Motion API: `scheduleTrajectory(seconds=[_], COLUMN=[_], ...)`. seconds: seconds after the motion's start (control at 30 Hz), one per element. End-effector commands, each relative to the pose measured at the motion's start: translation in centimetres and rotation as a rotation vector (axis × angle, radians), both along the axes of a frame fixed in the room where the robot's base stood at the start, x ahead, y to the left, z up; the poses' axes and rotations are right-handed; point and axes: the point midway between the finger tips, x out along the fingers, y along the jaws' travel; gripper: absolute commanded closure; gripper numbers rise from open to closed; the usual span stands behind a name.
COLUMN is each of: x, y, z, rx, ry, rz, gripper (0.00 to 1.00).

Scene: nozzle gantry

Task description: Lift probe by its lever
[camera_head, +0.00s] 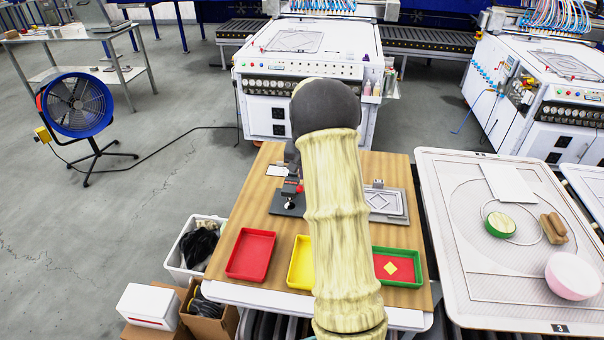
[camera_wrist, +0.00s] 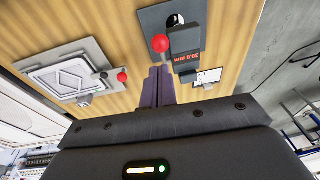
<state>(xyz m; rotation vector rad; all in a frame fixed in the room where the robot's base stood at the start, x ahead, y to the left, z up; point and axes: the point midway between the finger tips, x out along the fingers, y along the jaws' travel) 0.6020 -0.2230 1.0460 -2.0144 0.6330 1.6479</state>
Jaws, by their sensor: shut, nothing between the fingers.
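A dark gauge with a red digital readout (camera_wrist: 187,65) stands on a grey base plate (camera_wrist: 152,22); I take it for the probe. A lever with a red ball knob (camera_wrist: 160,43) sits beside it. In the head view the gauge's base (camera_head: 286,204) shows left of my arm, with a small red part above it. My gripper (camera_wrist: 160,72) is shut and empty; its dark purple fingertips are just below the red ball in the wrist view, apart from it as far as I can see. The probe's tip is not clearly visible. My arm hides the gripper in the head view.
A grey fixture with a diamond-marked plate (camera_wrist: 72,74) and a second red knob (camera_wrist: 122,77) lies left in the wrist view. Red (camera_head: 251,255), yellow (camera_head: 300,262) and green-rimmed (camera_head: 399,266) trays line the wooden table's front. A white machine (camera_head: 310,60) stands behind.

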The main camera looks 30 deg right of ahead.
Motion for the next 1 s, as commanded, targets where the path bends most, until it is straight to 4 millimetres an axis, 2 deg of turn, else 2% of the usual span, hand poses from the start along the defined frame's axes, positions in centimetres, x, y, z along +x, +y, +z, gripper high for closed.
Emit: scheduleTrajectory(seconds=[0.03, 0.23, 0.7, 0.83, 1.0], x=[0.1, 0.1, -1.9, -2.1, -2.2], y=[0.0, -0.1, 0.7, 1.0, 1.0], z=[1.2, 3.2, 11.1, 12.1, 12.3], rx=[-0.001, 0.0, -0.001, 0.0, 0.001], ry=[-0.002, -0.004, -0.005, -0.004, -0.003], rz=[0.002, 0.009, 0.007, 0.008, 0.009], gripper=[1.0, 1.0, 1.0, 1.0, 1.0])
